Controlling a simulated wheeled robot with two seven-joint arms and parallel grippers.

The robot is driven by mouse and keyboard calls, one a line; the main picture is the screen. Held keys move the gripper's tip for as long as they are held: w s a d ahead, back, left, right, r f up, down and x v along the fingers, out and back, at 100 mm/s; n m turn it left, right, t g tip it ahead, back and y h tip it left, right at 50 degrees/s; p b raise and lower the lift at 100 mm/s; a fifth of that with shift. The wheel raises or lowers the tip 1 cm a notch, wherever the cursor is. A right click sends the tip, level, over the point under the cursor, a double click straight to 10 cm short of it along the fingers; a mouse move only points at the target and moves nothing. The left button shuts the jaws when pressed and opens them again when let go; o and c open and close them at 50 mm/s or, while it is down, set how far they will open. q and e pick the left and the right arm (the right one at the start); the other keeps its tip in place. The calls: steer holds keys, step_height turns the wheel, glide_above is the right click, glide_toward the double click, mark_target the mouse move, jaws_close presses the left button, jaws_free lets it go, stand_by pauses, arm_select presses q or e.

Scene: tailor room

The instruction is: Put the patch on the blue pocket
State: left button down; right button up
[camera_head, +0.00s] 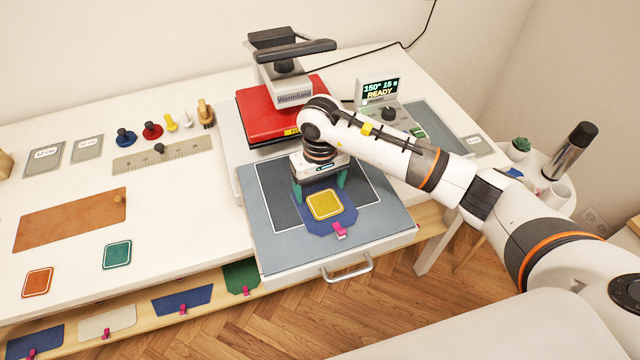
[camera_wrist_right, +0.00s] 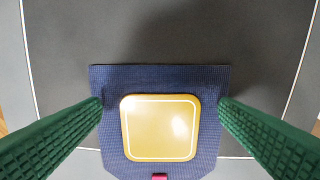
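The blue pocket (camera_head: 348,221) lies on the grey pull-out platen of the heat press, with a pink clip at its front edge. A yellow square patch (camera_head: 325,204) with a pale border lies flat on the pocket, roughly in its middle. In the right wrist view the patch (camera_wrist_right: 160,128) sits between my green fingers, with the blue pocket (camera_wrist_right: 160,76) visible around it. My right gripper (camera_head: 320,187) is open above the pocket, one finger on each side, apart from the patch. I cannot tell whether the fingertips touch the pocket. My left gripper is not in view.
The red heat press (camera_head: 268,112) stands behind the platen (camera_head: 270,250), beside a controller reading READY (camera_head: 380,92). An orange patch (camera_head: 38,282) and a teal patch (camera_head: 117,254) lie on the table left. Several clipped pockets, including another blue one (camera_head: 182,299), line the front shelf.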

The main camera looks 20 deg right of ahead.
mark_target(320, 195)
steer(key=shift+r+p, duration=0.55)
steer(key=shift+p, duration=0.2)
steer(key=shift+r, duration=0.35)
step_height(320, 195, up, 11)
steer(key=b, duration=0.4)
steer(key=shift+r+b, duration=0.2)
steer(key=shift+b, duration=0.1)
